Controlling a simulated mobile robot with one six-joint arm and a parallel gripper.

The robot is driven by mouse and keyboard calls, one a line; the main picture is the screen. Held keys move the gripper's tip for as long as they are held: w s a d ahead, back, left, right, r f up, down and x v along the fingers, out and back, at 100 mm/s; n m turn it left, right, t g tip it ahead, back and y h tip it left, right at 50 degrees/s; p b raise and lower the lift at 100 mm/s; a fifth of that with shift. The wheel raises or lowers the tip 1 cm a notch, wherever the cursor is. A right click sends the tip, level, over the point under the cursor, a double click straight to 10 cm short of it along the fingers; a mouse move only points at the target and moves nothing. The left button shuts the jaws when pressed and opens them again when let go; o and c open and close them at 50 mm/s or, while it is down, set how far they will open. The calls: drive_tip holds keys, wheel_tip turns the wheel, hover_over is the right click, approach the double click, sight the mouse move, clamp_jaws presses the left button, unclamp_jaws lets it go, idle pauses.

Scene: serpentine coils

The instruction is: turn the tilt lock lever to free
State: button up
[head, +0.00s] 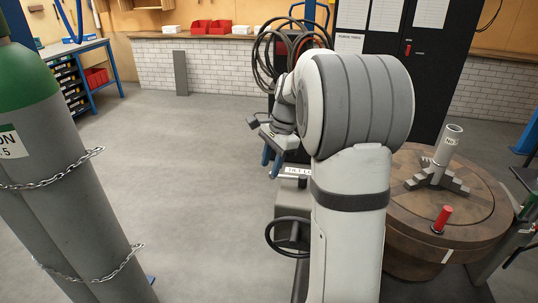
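A white label reading "TILT L…" (297,171) shows beside my arm on the grey machine housing (293,198); my arm cuts off the rest of the label. I cannot make out the tilt lock lever itself; it may be hidden behind my arm. My gripper (271,161) points down just left of and above the label. Its two blue fingers look apart, with nothing visible between them. I cannot tell whether it touches anything.
A black handwheel (289,236) sits below the housing. Chained gas cylinders (60,190) stand at left. The floor between is clear.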

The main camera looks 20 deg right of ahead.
drive_tip(key=w+d+f+m+y+p, duration=0.1)
drive_tip(key=w+d+f+m, duration=0.2)
drive_tip(key=w+d+m, duration=0.3)
drive_tip(key=w+d+f+m+y+p, duration=0.1)
drive_tip(key=w+d+f+m+p, duration=0.1)
drive_tip(key=w+d+f+m, duration=0.35)
drive_tip(key=shift+n, duration=0.85)
drive_tip(key=f, duration=0.1)
drive_tip(key=a+f, duration=0.1)
drive_tip(key=f, duration=0.1)
drive_tip(key=s+f, duration=0.1)
drive_tip(key=shift+a+f, duration=0.2)
drive_tip(key=shift+f, duration=0.1)
drive_tip(key=shift+c, duration=0.2)
clamp_jaws()
